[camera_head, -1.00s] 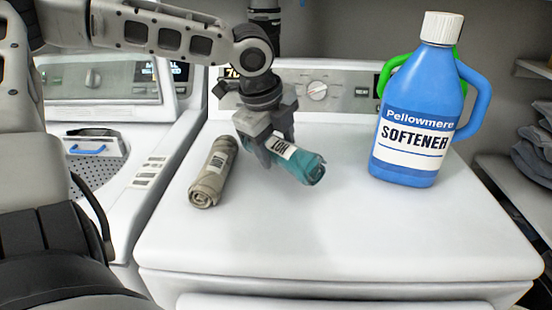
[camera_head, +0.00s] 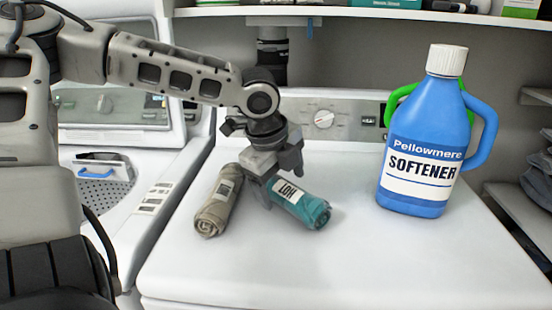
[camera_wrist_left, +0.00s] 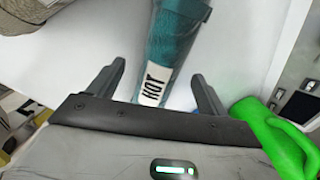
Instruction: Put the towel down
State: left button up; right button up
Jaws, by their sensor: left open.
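A rolled teal towel (camera_head: 303,203) with a white label reading HOT lies on the white top of the machine (camera_head: 330,255). My left gripper (camera_head: 270,185) is over the towel's back end, with its fingers pointing down. In the left wrist view, the open fingers of my left gripper (camera_wrist_left: 160,72) stand on either side of the teal towel (camera_wrist_left: 175,45), with gaps showing beside it. A rolled beige towel (camera_head: 216,207) lies just left of the gripper. My right gripper is not in view.
A blue softener bottle (camera_head: 419,155) stands at the right, with a green-handled container (camera_head: 396,98) partly hidden behind it. The control panel (camera_head: 345,118) rises behind the towels. A white shelf (camera_head: 330,12) crosses above. The front of the machine top is clear.

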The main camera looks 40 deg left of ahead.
pick_arm(q)
jog(key=p+v, duration=0.1)
jog(key=v, duration=0.9)
jog(key=shift+r+p, duration=0.25)
jog(key=shift+p, duration=0.1)
jog(key=shift+s, duration=0.1)
